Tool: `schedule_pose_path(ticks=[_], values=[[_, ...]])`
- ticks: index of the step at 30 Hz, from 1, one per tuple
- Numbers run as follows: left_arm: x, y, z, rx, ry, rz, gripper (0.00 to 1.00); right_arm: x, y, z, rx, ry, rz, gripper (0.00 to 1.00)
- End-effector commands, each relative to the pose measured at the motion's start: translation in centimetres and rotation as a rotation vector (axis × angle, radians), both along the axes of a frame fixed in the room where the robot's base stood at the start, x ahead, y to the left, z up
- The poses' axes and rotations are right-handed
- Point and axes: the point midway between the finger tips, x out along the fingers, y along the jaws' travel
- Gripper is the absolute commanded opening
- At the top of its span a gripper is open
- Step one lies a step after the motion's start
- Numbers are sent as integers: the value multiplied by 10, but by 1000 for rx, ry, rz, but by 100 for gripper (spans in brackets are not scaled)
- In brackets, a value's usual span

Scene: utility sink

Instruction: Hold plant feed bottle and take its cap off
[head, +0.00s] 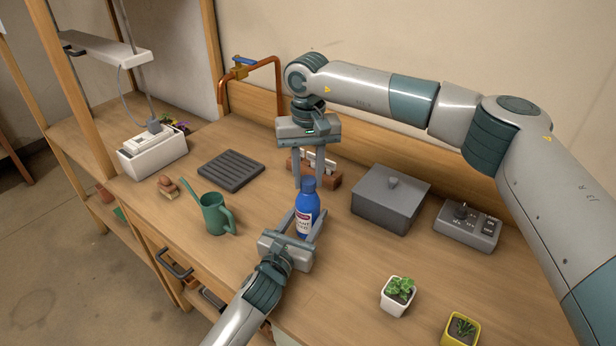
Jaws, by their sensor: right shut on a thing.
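The plant feed bottle (304,224) is blue with a white and red label and stands upright on the workbench. Its blue cap (309,184) is at the top, in line with the neck; I cannot tell if it is loose. My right gripper (308,181) points straight down from above, its fingers shut on the cap. My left gripper (308,214) reaches in from the front, low, with one finger on each side of the bottle body, closed against it. The fingers hide part of the bottle's lower sides.
A green watering can (216,215) and dark slatted tray (231,170) stand left. A grey lidded box (390,199) and switch box (467,226) stand right. Potted plants (397,296) (461,329) are near the front edge. A brick-coloured holder (325,178) is behind the bottle.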

Motion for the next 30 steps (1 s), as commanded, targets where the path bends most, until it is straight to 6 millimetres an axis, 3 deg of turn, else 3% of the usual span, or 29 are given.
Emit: schedule_pose_path(ticks=[30], values=[[0,0,0,0,1,0,0,0,0,19,0,-1,0,2]])
